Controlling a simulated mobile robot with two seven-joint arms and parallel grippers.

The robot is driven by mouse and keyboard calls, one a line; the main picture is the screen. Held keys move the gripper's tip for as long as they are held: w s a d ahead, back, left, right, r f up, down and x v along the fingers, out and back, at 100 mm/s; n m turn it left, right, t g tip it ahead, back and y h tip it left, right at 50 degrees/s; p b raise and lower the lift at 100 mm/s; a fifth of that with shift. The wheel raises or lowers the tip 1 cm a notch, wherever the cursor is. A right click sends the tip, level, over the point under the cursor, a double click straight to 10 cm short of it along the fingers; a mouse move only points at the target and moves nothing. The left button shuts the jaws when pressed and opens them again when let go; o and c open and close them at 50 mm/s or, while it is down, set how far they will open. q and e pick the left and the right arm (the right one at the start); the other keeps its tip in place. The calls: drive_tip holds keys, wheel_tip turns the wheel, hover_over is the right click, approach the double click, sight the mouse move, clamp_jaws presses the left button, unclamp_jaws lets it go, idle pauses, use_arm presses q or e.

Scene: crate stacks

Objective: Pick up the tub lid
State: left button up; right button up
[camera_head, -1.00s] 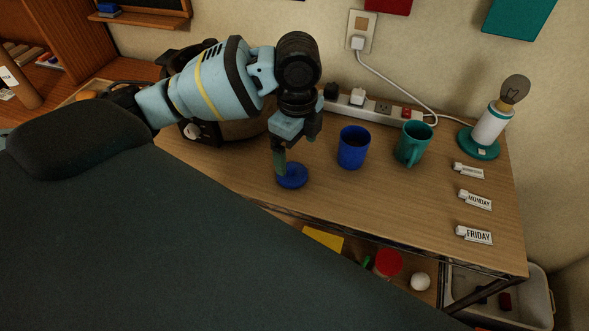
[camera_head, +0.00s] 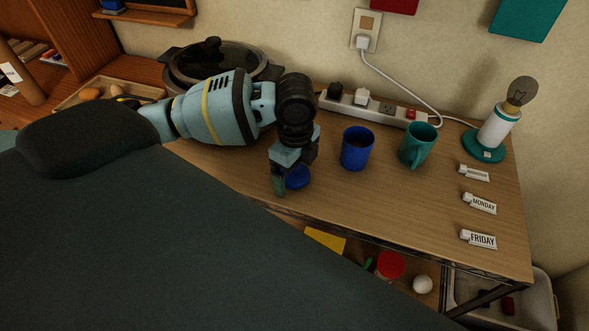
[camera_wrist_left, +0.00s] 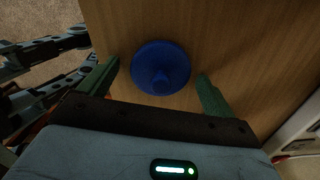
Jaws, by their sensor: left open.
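In the head view the lid (camera_head: 298,179) is partly hidden behind my left gripper (camera_head: 287,186). In the left wrist view the whole lid (camera_wrist_left: 161,68) shows between the two green fingers of the left gripper (camera_wrist_left: 158,84). The fingers are open, one on each side of the lid, with gaps on both sides. My right gripper is not in view.
A blue mug (camera_head: 357,149) and a teal mug (camera_head: 417,146) stand right of the lid. A power strip (camera_head: 375,108) lies behind them. A lidded pot (camera_head: 222,62) stands behind my left arm. A lamp (camera_head: 496,132) and label tubes are at the right.

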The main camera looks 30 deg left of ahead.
use_arm(q)
drive_tip(key=shift+c, duration=0.4)
drive_tip(key=c, duration=1)
drive_tip(key=shift+r, duration=0.1)
